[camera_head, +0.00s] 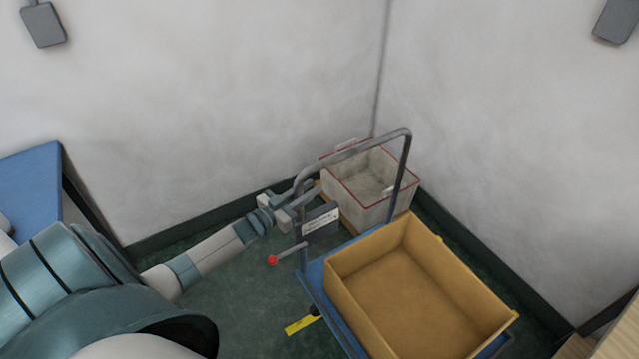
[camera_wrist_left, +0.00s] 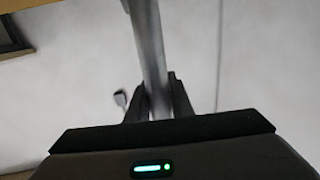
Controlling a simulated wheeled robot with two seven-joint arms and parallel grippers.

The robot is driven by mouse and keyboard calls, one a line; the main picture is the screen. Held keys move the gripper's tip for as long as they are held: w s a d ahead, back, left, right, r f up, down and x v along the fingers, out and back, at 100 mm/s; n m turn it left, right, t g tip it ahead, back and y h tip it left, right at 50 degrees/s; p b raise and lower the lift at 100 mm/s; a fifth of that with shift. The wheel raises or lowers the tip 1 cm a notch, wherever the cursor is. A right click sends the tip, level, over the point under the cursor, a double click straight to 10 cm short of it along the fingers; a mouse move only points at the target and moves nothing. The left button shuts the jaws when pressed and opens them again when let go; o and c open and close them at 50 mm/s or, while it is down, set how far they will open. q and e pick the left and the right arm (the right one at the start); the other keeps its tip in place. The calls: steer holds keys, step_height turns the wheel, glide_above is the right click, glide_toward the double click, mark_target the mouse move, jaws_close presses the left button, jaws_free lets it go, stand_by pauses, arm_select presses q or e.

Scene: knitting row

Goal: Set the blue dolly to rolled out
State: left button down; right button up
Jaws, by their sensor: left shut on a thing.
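The blue dolly (camera_head: 314,283) stands on the dark green floor near the room's corner, with a grey tube handle (camera_head: 407,160) at its far left end. A tan open box (camera_head: 400,290) rests on its deck. My left gripper (camera_head: 302,197) is at the left upright of the handle and shut on it. In the left wrist view the grey handle tube (camera_wrist_left: 148,50) runs between the two fingers (camera_wrist_left: 160,98). A lever with a red knob (camera_head: 272,260) sticks out low on the handle side. My right gripper is not in view.
A whitish bin with red rim (camera_head: 370,185) stands in the corner behind the handle. Yellow floor marks (camera_head: 299,325) show beside the dolly. A blue-topped table (camera_head: 30,190) is at the left, and wooden furniture (camera_head: 615,335) at the lower right. Open floor lies left of the dolly.

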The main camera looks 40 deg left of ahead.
arm_select(q)
steer(key=s+a+p, duration=0.1)
steer(key=s+a, duration=0.3)
steer(key=s, duration=0.5)
steer(key=shift+s+p, duration=0.3)
steer(key=shift+f, duration=0.15)
steer(key=c, duration=1.6)
jaws_free()
steer(key=shift+s, duration=0.15)
steer(key=shift+o, duration=0.2)
steer(key=s+a+b, duration=0.1)
steer(key=s+b, duration=0.1)
steer(key=s, duration=0.6)
steer(key=s+a+b, duration=0.2)
steer(key=s, duration=0.7)
steer(key=shift+s+a, duration=0.15)
steer(key=shift+a, duration=0.15)
